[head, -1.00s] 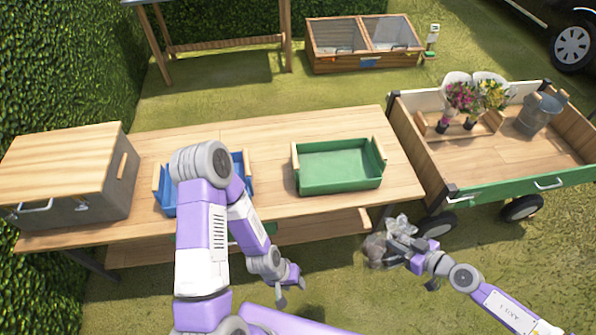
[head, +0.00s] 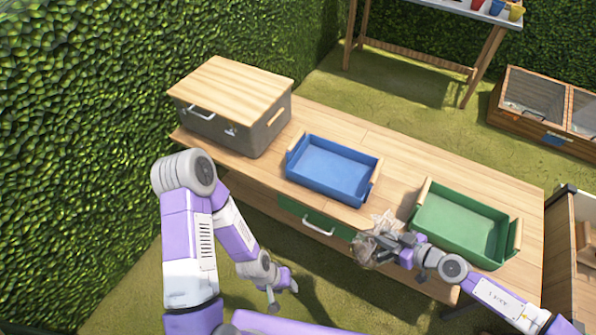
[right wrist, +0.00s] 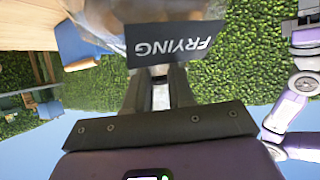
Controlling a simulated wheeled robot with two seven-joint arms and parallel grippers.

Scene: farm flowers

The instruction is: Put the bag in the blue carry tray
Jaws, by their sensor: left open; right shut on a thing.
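The blue carry tray (head: 330,172) sits empty on the wooden table, with wooden handles at its two ends. My right gripper (head: 388,246) is shut on a clear bag (head: 366,251) with brownish contents, in front of the table's front edge and between the blue and green trays in the picture. In the right wrist view the bag (right wrist: 165,12) shows between the fingers, with a dark label (right wrist: 168,42) reading "FRYING". My left gripper (head: 283,290) is open and empty, low in front of the table, apart from everything.
A green tray (head: 460,225) stands right of the blue one. A grey box with a wooden lid (head: 232,105) stands at the table's left end. The wooden table (head: 385,150) has a green drawer (head: 315,220) below. A hedge borders the left side.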

